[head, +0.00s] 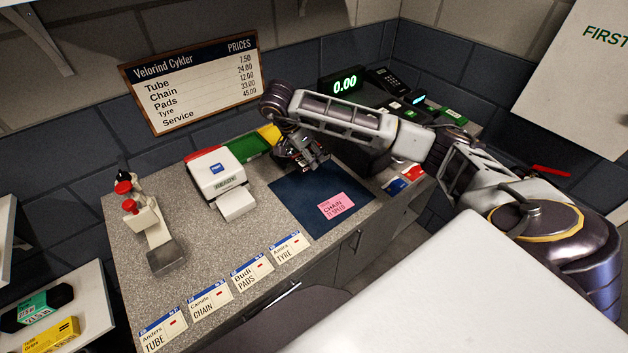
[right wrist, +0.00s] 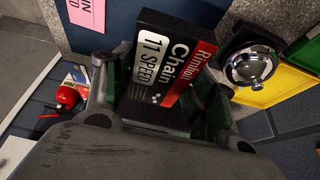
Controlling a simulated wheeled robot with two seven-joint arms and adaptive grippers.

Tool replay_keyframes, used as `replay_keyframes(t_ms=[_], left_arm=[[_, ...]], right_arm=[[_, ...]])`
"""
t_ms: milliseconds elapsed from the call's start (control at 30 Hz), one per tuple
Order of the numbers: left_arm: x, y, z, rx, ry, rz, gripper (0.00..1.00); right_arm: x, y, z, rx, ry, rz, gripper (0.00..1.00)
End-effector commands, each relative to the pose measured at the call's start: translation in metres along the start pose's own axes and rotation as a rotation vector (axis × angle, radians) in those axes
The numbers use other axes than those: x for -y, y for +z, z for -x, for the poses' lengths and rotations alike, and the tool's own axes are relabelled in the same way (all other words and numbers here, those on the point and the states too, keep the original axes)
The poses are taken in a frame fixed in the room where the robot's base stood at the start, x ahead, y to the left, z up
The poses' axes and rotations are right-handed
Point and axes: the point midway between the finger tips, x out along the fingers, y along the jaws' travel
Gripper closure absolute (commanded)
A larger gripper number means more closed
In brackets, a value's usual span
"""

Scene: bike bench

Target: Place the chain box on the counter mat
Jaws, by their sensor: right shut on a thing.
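The chain box (right wrist: 165,65) is black and red with a white "11 SPEED" label. My right gripper (head: 308,160) is shut on it, with a finger on each side in the right wrist view (right wrist: 158,85). In the head view the gripper is over the back left part of the dark blue counter mat (head: 290,203), and the box is mostly hidden by the gripper. I cannot tell whether the box touches the mat. A pink card (head: 337,206) reading "CHAIN" lies on the mat's front part. My left gripper is not in view.
A white printer (head: 216,175) stands left of the mat, with green and yellow trays (head: 243,146) behind. A bell (right wrist: 250,66) is close beside the box. Several name cards (head: 250,270) line the counter's front edge. A price display (head: 344,84) stands behind.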

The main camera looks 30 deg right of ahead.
Motion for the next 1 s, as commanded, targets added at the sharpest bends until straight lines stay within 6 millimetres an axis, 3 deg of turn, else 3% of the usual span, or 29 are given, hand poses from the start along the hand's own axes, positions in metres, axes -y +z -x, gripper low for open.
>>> replay_keyframes(t_ms=[400,1000], left_arm=[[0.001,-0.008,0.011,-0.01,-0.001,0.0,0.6],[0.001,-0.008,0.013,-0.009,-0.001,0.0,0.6]], right_arm=[[0.0,0.019,-0.044,0.001,0.0,0.001,0.76],[0.0,0.025,-0.059,0.001,0.001,0.0,0.76]])
